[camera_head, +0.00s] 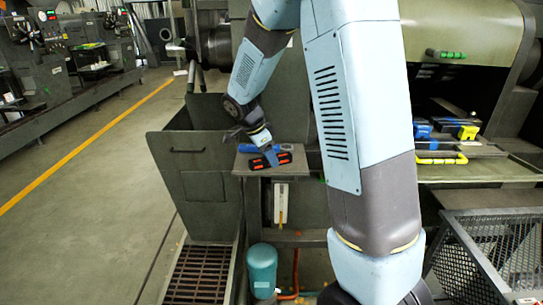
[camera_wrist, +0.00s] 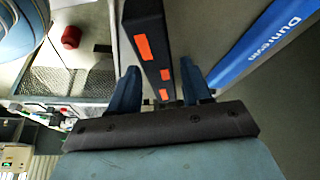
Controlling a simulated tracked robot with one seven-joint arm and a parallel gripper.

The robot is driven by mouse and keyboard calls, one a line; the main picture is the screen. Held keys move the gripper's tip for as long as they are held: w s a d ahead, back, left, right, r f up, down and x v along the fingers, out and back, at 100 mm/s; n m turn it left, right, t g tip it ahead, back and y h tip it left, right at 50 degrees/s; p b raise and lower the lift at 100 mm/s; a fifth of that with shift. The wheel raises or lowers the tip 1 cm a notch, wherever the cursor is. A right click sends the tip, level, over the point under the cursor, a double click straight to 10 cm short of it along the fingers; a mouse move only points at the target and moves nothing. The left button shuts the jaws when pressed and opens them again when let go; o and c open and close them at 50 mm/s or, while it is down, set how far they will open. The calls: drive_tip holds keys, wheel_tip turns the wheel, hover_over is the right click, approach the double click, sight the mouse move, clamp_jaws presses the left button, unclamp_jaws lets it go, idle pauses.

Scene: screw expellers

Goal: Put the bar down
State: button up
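The bar (camera_head: 285,158) is black with orange patches and lies level at the front edge of a small grey shelf (camera_head: 247,170) in the head view. Whether it rests on the shelf or hovers just above it is hard to tell. My gripper (camera_head: 271,156) reaches down to the bar's middle, its blue fingers across it.
A blue object (camera_head: 250,148) lies behind the bar on the shelf. A grey panel (camera_head: 195,180) stands left of the shelf, with a floor grate (camera_head: 200,275) below. A teal canister (camera_head: 262,270) stands under the shelf. A mesh crate (camera_head: 500,250) is at right.

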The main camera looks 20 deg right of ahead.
drive_tip(key=shift+o, duration=0.4)
drive_tip(key=shift+r, duration=0.1)
drive_tip(key=v, duration=1.1)
drive_tip(key=s+d+r+n+t+y, duration=0.1)
drive_tip(key=s+d+r+n, duration=0.1)
drive_tip(key=s+n, duration=0.3)
drive_tip(key=s+d+r+n+t+y, duration=0.1)
drive_tip(key=s+n, duration=0.5)
drive_tip(key=s, duration=0.7)
drive_tip(key=s+d+r+n+t+y, duration=0.2)
drive_tip(key=s+r+n, duration=0.3)
drive_tip(key=s, duration=0.4)
drive_tip(key=shift+s+d+n+t, duration=0.15)
drive_tip(key=shift+d+n+t, duration=0.15)
drive_tip(key=shift+n+t, duration=0.25)
